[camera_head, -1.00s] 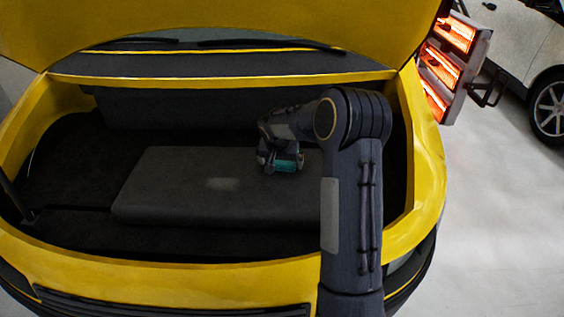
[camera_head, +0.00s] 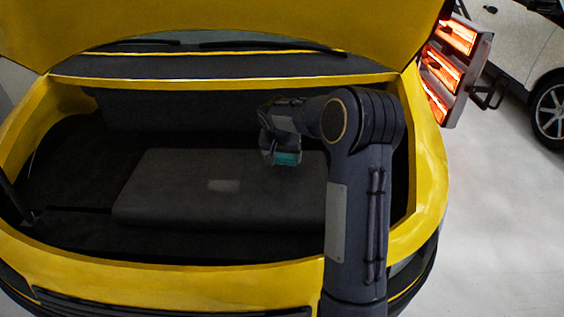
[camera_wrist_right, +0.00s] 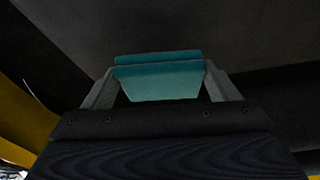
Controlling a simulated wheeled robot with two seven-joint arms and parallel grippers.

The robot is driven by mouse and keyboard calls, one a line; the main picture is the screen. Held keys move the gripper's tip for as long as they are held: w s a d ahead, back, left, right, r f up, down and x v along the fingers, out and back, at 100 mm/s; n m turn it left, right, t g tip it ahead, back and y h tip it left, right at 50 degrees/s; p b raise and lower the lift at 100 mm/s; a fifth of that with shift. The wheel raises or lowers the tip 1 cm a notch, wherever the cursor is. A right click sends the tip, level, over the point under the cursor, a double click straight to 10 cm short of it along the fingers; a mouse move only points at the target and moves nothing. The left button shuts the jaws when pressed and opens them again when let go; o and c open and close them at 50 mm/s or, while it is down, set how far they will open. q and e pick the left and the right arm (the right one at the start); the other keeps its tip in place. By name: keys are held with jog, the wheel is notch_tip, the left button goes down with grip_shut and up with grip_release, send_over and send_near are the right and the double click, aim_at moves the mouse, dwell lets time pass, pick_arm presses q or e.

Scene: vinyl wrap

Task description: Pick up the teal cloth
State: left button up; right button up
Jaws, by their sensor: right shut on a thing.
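The teal cloth (camera_head: 287,158) shows as a small folded block at the tip of my right arm, over the far right part of the dark raised panel in the car's trunk. In the right wrist view the teal cloth (camera_wrist_right: 165,82) sits between the two grey fingers. My right gripper (camera_head: 280,156) is shut on it, and it also shows in the right wrist view (camera_wrist_right: 160,85). The cloth appears to be held just above the panel. My left gripper is not in view.
The dark raised panel (camera_head: 215,205) lies in the yellow car's open trunk, ringed by the yellow trunk frame (camera_head: 180,274). The raised yellow lid (camera_head: 220,20) hangs above. A lit heater panel (camera_head: 455,65) stands at the right, and a white car (camera_head: 535,50) is behind it.

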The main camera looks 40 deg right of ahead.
jog(key=s+a+b, duration=0.1)
jog(key=s+a, duration=0.3)
jog(key=s+a+b, duration=0.1)
jog(key=s+a, duration=0.2)
jog(key=a, duration=0.2)
jog(key=s+a+b, duration=0.1)
jog(key=s+a, duration=0.3)
jog(key=shift+s+a+f, duration=0.15)
jog(key=shift+s+a, duration=0.05)
jog(key=shift+s, duration=0.15)
jog(key=o, duration=0.4)
jog(key=shift+c, duration=1.3)
jog(key=shift+w, duration=0.1)
